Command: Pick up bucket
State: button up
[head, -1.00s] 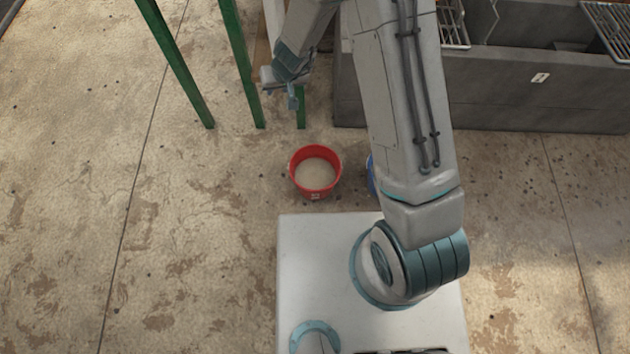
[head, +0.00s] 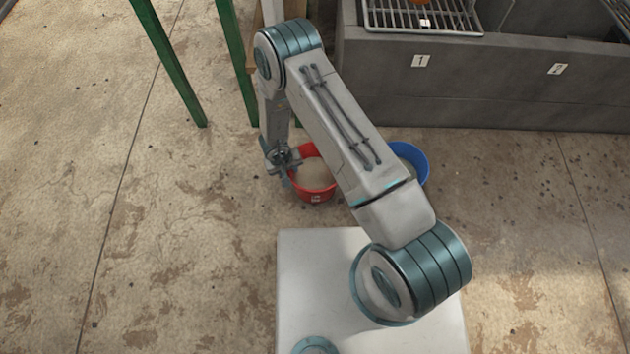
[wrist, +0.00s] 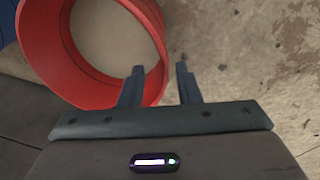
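A red bucket (head: 318,193) stands on the floor in the head view, filled with something pale and sandy. A small light tag is on its near side. My gripper (head: 283,173) is at its left rim, pointing down. In the wrist view the bucket (wrist: 88,88) fills the upper left. My gripper (wrist: 161,72) is open there, with one finger over the bucket's inside and one outside, the red wall lying between them in the picture. I cannot tell whether the fingers touch the wall or how deep they reach. A blue bucket (head: 421,165) stands to the right, partly hidden by my arm.
A grey concrete trough (head: 470,95) with numbered labels and a metal grate (head: 385,15) lies behind the buckets. Green posts (head: 172,65) stand at the back left. The floor to the left is clear.

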jog(key=f+b, duration=0.1)
jog(key=f, duration=0.1)
jog(key=f+b, duration=0.2)
jog(key=f, duration=0.1)
jog(key=f+b, duration=0.1)
jog(key=f, duration=0.2)
jog(key=shift+w+d, duration=0.3)
jog(key=shift+w, duration=0.1)
grip_shut()
jog(key=shift+d, duration=0.15)
jog(key=shift+w, duration=0.1)
dwell(0.7)
jog(key=shift+r, duration=0.1)
